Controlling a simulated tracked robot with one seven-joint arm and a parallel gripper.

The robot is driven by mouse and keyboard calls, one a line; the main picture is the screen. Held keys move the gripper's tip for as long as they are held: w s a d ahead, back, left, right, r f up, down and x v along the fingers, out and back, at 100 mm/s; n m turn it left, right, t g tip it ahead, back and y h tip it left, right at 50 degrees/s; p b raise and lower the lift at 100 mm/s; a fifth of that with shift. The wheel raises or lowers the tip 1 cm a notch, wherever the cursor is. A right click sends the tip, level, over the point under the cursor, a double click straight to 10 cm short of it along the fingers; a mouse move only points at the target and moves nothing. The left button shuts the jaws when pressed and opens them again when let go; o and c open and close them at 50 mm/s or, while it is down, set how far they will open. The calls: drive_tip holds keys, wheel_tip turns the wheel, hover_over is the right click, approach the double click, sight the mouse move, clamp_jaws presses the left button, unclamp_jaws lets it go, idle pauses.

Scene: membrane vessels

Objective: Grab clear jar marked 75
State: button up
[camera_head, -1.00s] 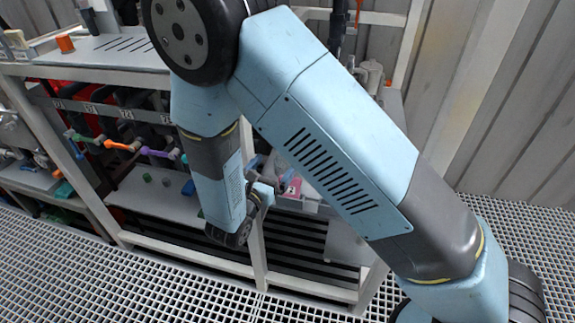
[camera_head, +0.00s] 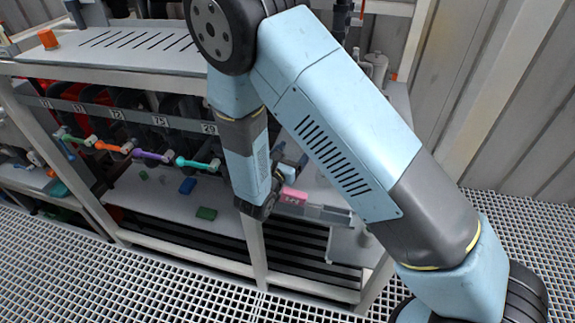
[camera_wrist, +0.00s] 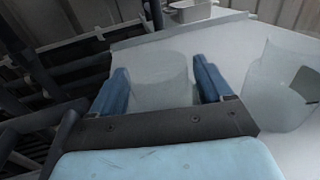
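In the wrist view, a clear jar (camera_wrist: 160,82) stands between the two blue fingers of my gripper (camera_wrist: 164,82). The fingers are apart, with a small gap on each side of the jar. No number shows on this jar. A second clear jar (camera_wrist: 278,88) stands to the right, outside the fingers, with a dark patch on its side too unclear to read. In the head view, my gripper (camera_head: 287,172) is over the right part of the shelf unit, partly hidden by my arm, and no jar is clear there.
A white container (camera_wrist: 194,10) stands behind the jars on the pale surface (camera_wrist: 225,50). In the head view, a pink block (camera_head: 293,196) lies near my gripper. A rail with number plates, one reading 75 (camera_head: 160,121), and coloured handles (camera_head: 150,155) is to the left.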

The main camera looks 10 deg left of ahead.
sight(287, 157)
drive_tip(key=s, duration=0.1)
drive_tip(key=s+r, duration=0.2)
drive_tip(key=shift+s+a, duration=0.25)
drive_tip(key=shift+a, duration=0.15)
drive_tip(key=shift+c, duration=1.2)
drive_tip(key=shift+w+a+f, duration=0.1)
drive_tip(key=shift+w+f, duration=0.2)
drive_tip(key=shift+c, duration=0.8)
drive_tip(key=shift+s, duration=0.2)
drive_tip(key=c, duration=0.6)
drive_tip(key=shift+o, duration=0.2)
